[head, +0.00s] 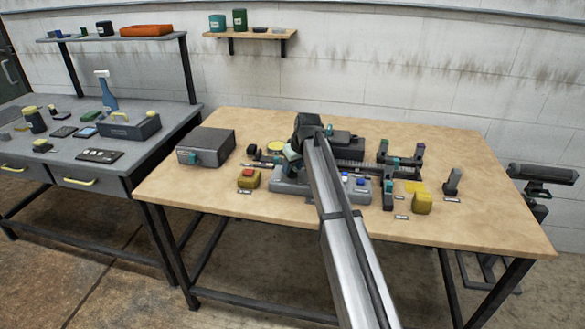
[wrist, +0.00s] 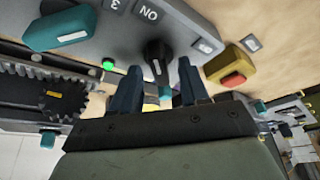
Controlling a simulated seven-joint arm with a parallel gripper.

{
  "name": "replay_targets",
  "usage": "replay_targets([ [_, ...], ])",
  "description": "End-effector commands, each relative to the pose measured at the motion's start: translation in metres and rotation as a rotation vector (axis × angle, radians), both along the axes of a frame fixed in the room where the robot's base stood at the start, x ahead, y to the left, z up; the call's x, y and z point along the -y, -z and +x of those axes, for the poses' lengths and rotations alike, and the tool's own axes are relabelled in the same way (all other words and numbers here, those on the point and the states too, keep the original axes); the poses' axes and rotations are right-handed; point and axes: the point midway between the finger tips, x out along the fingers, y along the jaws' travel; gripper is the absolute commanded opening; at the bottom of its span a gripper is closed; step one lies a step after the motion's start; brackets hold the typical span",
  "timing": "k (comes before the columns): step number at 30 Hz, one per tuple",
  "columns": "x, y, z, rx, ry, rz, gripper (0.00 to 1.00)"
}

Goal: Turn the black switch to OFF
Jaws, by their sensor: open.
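The black switch (wrist: 156,52) is a round knob with a pale mark, on a grey panel (wrist: 190,18) in the wrist view. An "ON" label shows beside it on the panel; I cannot read an OFF label. My gripper (wrist: 158,66) is open, with its two dark fingers on either side of the knob in the picture. I cannot tell whether they touch it. In the head view, my gripper (head: 293,155) is over the left end of the grey panel (head: 290,188), and my arm hides the switch.
A yellow box with a red button (head: 248,178) stands left of the panel; a grey box (head: 206,147) is further left. A dark geared rail (head: 360,166) lies behind. A green light (wrist: 108,64) and a teal handle (wrist: 60,28) are near the fingers. The table's front left is clear.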

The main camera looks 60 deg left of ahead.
Motion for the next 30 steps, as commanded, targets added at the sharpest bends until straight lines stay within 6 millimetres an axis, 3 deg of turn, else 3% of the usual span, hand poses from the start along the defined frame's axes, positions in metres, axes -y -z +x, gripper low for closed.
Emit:
replay_targets([
  [14, -0.0036, 0.0081, 0.0001, 0.001, 0.0, 0.001, 0.44],
  [27, -0.0033, 0.0084, 0.0001, 0.0, 0.0, 0.0, 0.02],
  [30, -0.0033, 0.0086, 0.0001, 0.0, 0.0, 0.0, 0.0],
])
